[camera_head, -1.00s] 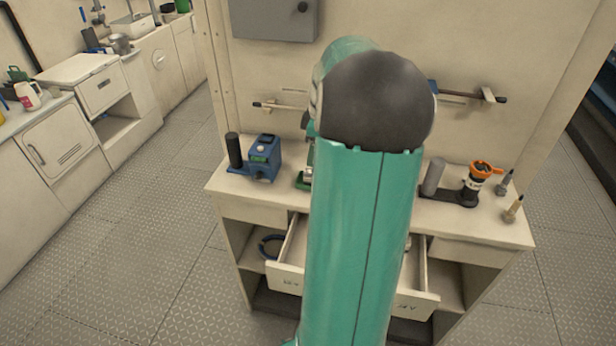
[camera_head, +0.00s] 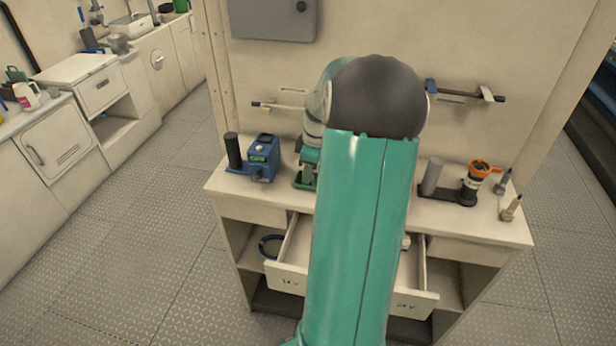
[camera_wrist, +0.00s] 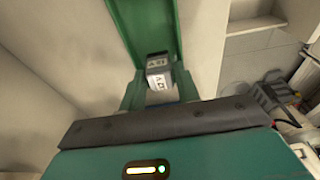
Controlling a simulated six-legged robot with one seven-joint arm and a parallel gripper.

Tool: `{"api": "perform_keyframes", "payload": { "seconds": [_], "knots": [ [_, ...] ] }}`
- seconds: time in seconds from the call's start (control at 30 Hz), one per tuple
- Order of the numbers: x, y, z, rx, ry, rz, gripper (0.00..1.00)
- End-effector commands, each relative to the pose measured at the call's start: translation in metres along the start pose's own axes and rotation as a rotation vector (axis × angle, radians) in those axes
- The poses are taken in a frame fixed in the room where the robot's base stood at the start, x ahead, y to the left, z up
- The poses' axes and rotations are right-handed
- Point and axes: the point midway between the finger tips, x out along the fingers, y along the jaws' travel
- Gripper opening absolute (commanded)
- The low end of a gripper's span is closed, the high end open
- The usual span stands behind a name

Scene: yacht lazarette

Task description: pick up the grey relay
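A small grey block with a white, lettered face (camera_wrist: 158,78), which looks like the grey relay, shows in the wrist view just beyond the dark bar of my gripper. The relay cannot be made out there.
The bench (camera_head: 460,225) has an open drawer (camera_head: 288,278), partly behind my arm. A blue device (camera_head: 262,160) stands at left; a black holder with an orange-topped tool (camera_head: 474,182) stands at right. Dark blocky items (camera_wrist: 268,95) lie right in the wrist view. Floor is clear around the bench.

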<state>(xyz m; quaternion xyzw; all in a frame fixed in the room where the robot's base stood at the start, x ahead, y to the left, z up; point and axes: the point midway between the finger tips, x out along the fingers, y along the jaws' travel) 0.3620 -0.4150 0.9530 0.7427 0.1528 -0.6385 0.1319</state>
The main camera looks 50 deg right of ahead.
Motion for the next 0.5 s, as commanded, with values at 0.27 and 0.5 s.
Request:
{"api": "perform_keyframes", "payload": {
  "seconds": [0.27, 0.5],
  "knots": [
    [-0.0003, 0.0001, -0.0001, 0.000, 0.000, 0.000, 0.03],
    [-0.0042, 0.0003, -0.0007, 0.000, 0.000, 0.001, 0.03]
  ]
}}
